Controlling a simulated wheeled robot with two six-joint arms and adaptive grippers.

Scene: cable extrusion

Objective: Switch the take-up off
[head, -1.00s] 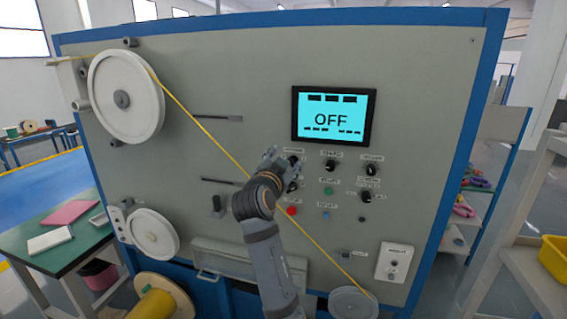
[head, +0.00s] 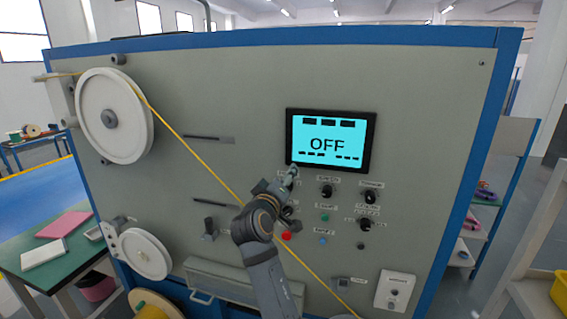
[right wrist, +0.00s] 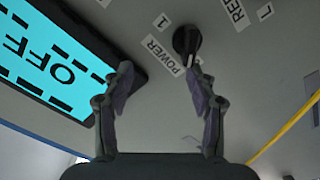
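My right gripper (head: 284,183) is in front of the control panel, just below the screen's lower left corner. In the right wrist view the right gripper (right wrist: 160,70) is open and empty. A black rotary knob (right wrist: 187,42) labelled POWER lies just ahead of the right fingertip, apart from it as far as I can tell. In the head view the gripper hides this knob. The screen (head: 330,140) reads OFF in large letters; it also shows in the right wrist view (right wrist: 50,68). The small labels in the head view are unreadable, so I cannot tell which control is the take-up's.
More black knobs (head: 327,191), a red button (head: 286,236), a green button (head: 325,218) and a blue button (head: 323,241) are close by on the panel. A yellow cable (head: 183,145) runs diagonally from the large white wheel (head: 114,116), passing close to my arm.

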